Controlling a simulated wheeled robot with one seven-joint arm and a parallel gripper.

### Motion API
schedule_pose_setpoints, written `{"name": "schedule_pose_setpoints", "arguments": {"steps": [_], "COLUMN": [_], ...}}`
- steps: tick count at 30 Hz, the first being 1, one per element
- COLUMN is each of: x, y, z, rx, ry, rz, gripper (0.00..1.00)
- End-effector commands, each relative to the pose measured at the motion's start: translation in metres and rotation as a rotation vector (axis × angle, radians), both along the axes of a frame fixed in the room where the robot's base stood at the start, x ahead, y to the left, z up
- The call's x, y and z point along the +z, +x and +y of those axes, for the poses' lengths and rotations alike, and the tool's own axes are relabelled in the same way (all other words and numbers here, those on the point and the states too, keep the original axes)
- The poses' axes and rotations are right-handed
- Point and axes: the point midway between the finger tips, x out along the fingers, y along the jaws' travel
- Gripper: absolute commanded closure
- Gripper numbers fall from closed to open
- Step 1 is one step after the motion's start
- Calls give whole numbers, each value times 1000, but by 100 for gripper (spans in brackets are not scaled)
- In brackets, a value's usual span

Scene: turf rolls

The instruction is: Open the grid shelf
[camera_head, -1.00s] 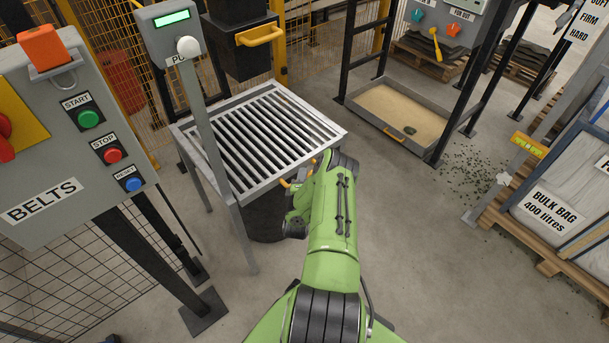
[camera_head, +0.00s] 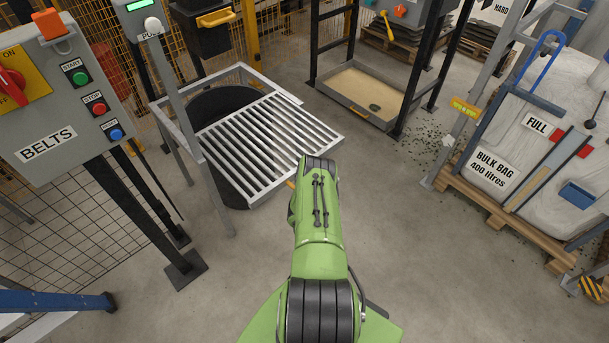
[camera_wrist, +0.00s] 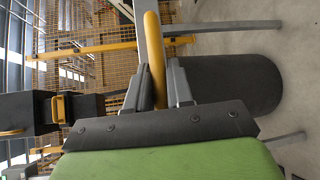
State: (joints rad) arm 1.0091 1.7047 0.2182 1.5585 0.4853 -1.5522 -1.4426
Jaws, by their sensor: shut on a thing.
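The grid shelf (camera_head: 268,146) is a panel of pale metal bars in a metal frame (camera_head: 164,112). In the head view it juts out of the frame towards the front right, and the dark round bin (camera_head: 232,104) beneath is partly uncovered at the back left. In the wrist view my gripper (camera_wrist: 160,75) is shut on the yellow handle (camera_wrist: 154,50) at the shelf's front edge. In the head view my arm hides the fingers and most of the handle.
The BELTS control box (camera_head: 62,95) stands on posts at the left. A sand tray (camera_head: 362,92) lies on the floor behind right. A bulk bag (camera_head: 500,160) sits on a wooden pallet (camera_head: 500,217) at the right. The floor in front is clear.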

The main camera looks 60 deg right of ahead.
Motion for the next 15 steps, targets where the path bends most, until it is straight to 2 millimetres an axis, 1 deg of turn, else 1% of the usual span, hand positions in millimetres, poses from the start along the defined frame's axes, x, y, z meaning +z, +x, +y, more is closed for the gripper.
{"name": "schedule_pose_setpoints", "arguments": {"steps": [4,14,15], "x": [0,0,0], "y": [-3,-4,-4], "z": [1,1,1], "rx": [0,0,0], "ry": [0,0,0], "rz": [0,0,0], "gripper": [100,100,74]}}
